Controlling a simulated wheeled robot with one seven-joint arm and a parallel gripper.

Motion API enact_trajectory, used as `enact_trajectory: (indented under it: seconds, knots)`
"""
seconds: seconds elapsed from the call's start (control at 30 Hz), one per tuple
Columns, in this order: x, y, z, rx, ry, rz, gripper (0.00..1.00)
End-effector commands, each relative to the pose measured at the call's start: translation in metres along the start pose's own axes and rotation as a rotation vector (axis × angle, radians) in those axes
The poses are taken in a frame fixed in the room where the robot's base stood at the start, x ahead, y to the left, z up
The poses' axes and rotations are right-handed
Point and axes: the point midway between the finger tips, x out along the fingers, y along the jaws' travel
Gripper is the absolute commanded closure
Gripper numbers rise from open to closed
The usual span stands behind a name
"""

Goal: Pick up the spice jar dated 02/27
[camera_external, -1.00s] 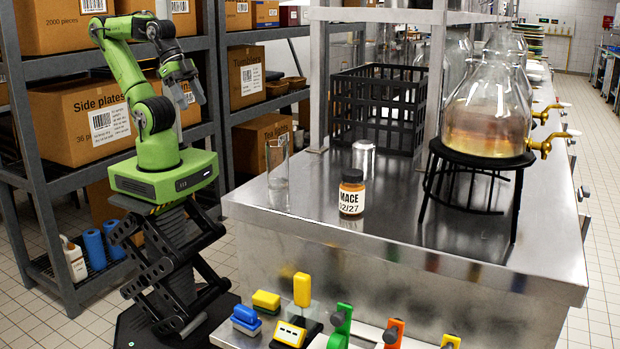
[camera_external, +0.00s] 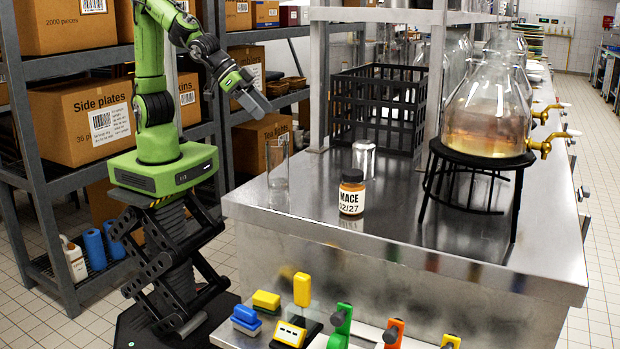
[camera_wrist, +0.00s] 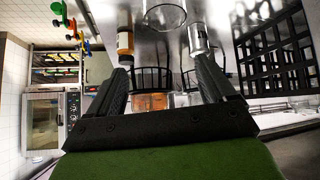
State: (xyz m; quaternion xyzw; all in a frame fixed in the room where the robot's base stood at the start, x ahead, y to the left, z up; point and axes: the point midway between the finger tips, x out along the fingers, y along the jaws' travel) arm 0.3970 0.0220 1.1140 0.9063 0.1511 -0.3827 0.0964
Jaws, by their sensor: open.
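The spice jar (camera_external: 352,193) has a black lid, orange-brown contents and a white label reading MACE and 02/27. It stands upright on the steel counter (camera_external: 430,222), near its left front part. In the wrist view an orange jar with a white band, apparently the same spice jar (camera_wrist: 125,40), shows just beyond the left finger. My gripper (camera_external: 256,106) is in the air left of the counter, above its level and well apart from the jar. In the wrist view my gripper (camera_wrist: 164,68) has its two fingers spread with nothing held between them.
A clear glass (camera_external: 278,178) stands left of the jar and a metal shaker (camera_external: 364,158) behind it. A black crate (camera_external: 378,105) is farther back. A glass dispenser (camera_external: 490,110) sits on a black stand (camera_external: 432,190) at right. Shelving (camera_external: 215,75) stands behind my arm.

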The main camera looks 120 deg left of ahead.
Motion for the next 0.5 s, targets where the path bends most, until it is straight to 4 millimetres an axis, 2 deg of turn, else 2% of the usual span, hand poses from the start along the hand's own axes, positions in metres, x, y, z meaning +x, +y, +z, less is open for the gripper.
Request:
enact_trajectory:
  seconds: [0.03,0.1,0.2,0.33,0.4,0.5]
  knots:
    - [0.025,0.014,-0.009,0.004,0.042,-0.019,0.17]
    - [0.056,0.034,-0.021,0.009,0.133,-0.03,0.17]
    - [0.092,0.065,-0.029,0.045,0.261,-0.013,0.17]
    - [0.119,0.097,-0.026,0.098,0.371,0.039,0.17]
    - [0.125,0.106,-0.024,0.114,0.401,0.059,0.17]
    - [0.135,0.11,-0.027,0.118,0.414,0.067,0.17]
